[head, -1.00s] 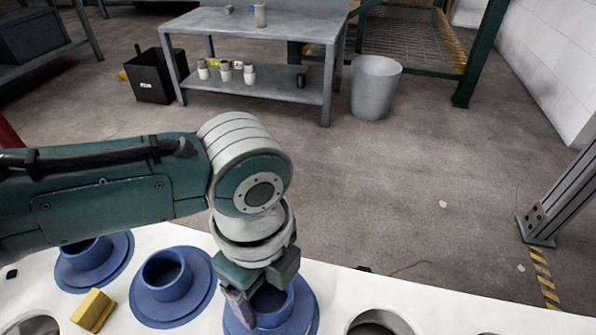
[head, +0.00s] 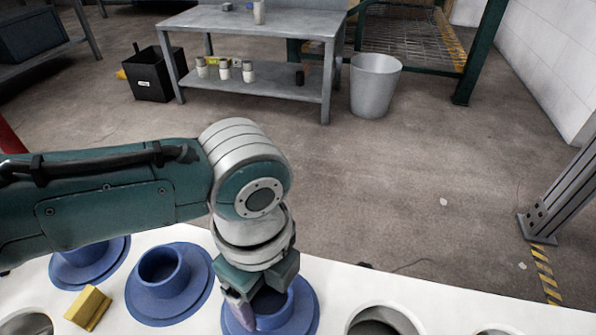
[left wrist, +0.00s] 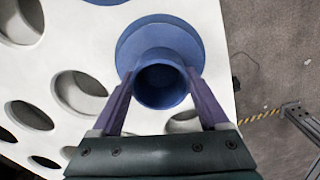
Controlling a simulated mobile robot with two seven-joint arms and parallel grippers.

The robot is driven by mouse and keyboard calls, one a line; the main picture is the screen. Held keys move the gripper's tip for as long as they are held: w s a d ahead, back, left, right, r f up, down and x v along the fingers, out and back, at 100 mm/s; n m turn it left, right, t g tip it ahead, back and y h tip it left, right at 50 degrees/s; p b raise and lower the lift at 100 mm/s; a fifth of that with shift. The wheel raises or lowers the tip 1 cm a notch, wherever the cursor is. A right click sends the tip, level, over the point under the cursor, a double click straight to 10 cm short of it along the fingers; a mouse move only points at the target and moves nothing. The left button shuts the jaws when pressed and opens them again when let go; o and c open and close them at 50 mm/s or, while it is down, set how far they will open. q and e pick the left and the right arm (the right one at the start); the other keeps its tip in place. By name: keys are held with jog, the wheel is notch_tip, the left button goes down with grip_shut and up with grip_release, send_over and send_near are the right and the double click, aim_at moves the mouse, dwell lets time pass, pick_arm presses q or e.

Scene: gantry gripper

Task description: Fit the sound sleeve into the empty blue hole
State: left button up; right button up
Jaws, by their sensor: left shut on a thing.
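My left gripper (head: 256,306) points down and is shut on a blue flanged sleeve (head: 277,319) at the front of the white panel (head: 340,283). In the left wrist view, the fingers of the left gripper (left wrist: 160,76) lie on either side of the held sleeve's round tube (left wrist: 160,84), with its wide flange behind. I cannot tell whether the flange touches the panel. Two more blue flanged sleeves stand to the left, a middle one (head: 164,290) and a far left one (head: 85,268) partly behind my arm. My right gripper is not in view.
A yellow block (head: 88,308) lies on the panel left of the gripper. An open hole (head: 385,320) is to the right, and several more holes show in the left wrist view. A grey bench (head: 255,25) and a bin (head: 375,85) stand well beyond the panel.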

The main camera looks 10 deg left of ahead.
aim_at(268, 305)
pick_arm(q)
jog(key=shift+f+b, duration=0.55)
jog(key=shift+f, duration=0.25)
jog(key=o, duration=1.5)
jog(key=shift+r+p, duration=3.25)
jog(key=shift+r, duration=1.75)
